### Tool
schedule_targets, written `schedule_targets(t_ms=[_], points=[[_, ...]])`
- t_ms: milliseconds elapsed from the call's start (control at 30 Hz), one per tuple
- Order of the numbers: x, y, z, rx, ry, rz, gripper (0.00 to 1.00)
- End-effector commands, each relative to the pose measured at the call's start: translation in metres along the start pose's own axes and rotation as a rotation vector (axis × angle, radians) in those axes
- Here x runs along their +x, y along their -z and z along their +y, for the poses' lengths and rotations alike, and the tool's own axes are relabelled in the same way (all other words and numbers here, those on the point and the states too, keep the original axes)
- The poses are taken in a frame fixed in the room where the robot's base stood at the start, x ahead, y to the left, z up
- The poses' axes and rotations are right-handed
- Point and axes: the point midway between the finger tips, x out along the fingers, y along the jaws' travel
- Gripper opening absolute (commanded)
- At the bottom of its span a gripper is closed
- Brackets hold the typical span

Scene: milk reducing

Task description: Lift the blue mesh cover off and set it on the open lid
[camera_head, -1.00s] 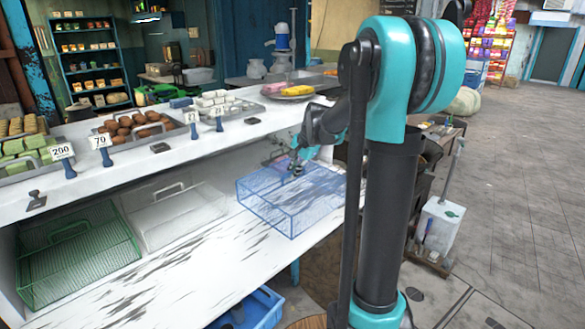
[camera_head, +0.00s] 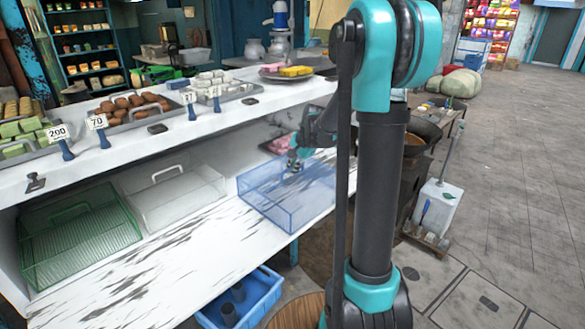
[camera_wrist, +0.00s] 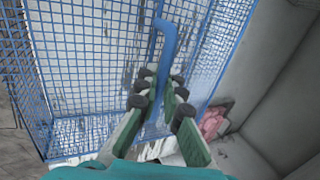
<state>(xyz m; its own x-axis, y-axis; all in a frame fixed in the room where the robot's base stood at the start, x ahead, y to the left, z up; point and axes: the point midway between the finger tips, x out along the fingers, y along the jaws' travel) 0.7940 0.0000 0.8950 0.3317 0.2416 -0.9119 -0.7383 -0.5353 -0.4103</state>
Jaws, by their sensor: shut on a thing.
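The blue mesh cover (camera_head: 287,198) is an open-looking box on the right part of the white lower shelf. In the wrist view its grid walls (camera_wrist: 75,60) and blue bar handle (camera_wrist: 166,45) fill the left and middle. My gripper (camera_wrist: 158,88) is shut on the handle; in the head view the gripper (camera_head: 294,167) is small and above the cover. I cannot tell whether the cover touches the shelf. The worn white board (camera_head: 150,262) extends in front of the covers; I cannot tell whether it is the open lid.
A green mesh cover (camera_head: 80,240) and a clear cover (camera_head: 172,198) stand left on the lower shelf. Pink pieces (camera_head: 281,145) lie behind the blue cover. The upper counter (camera_head: 190,135) overhangs. A blue crate (camera_head: 245,300) is below the front edge. The front board is clear.

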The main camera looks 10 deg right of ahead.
Motion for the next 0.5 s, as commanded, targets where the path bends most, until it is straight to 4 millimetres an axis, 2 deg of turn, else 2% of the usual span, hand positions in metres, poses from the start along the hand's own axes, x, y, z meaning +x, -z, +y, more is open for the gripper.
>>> schedule_targets(t_ms=[500], points=[[0.0035, 0.0000, 0.0015, 0.000, 0.000, 0.000, 0.00]])
